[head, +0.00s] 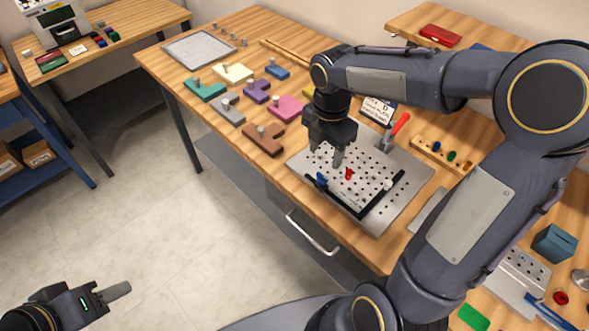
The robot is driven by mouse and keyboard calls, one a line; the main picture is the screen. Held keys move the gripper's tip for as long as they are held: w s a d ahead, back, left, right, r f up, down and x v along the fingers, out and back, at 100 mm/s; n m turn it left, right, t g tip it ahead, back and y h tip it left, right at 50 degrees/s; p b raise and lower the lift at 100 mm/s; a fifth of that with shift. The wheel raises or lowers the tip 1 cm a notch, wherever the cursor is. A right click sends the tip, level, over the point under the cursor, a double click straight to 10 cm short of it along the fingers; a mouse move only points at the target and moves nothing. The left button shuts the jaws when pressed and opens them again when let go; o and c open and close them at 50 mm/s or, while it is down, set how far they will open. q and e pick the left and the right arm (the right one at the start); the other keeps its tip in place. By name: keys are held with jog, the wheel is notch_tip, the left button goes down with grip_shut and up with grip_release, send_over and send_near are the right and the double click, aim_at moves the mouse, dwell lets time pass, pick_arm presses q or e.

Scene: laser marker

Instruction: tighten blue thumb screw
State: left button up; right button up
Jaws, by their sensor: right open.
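The blue thumb screw (321,179) is at the left side of a perforated metal fixture plate (405,205), by the end of a black bar. A red knob (348,174) and a pale knob (388,185) are also on the plate. My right gripper (327,152) points down above the plate, just behind the blue screw in the picture. It is open, its fingers apart with nothing seen between them. I cannot tell its exact height above the plate. My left gripper (117,291) is low at the left over the floor, away from the bench; its finger gap is not visible.
A red-handled clamp (394,130) stands at the plate's back edge. A wooden rack (429,149) with coloured pegs is to the right. A brown knobbed piece (264,141) and several other coloured pieces lie left of the plate. My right arm covers much of the bench's right side.

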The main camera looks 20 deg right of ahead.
aim_at(322, 176)
jog(key=shift+w+f, duration=0.1)
jog(key=shift+f, duration=0.35)
notch_tip(322, 176, down, 7)
jog(key=shift+r, duration=0.1)
jog(key=shift+c, duration=0.3)
jog(key=c, duration=0.9)
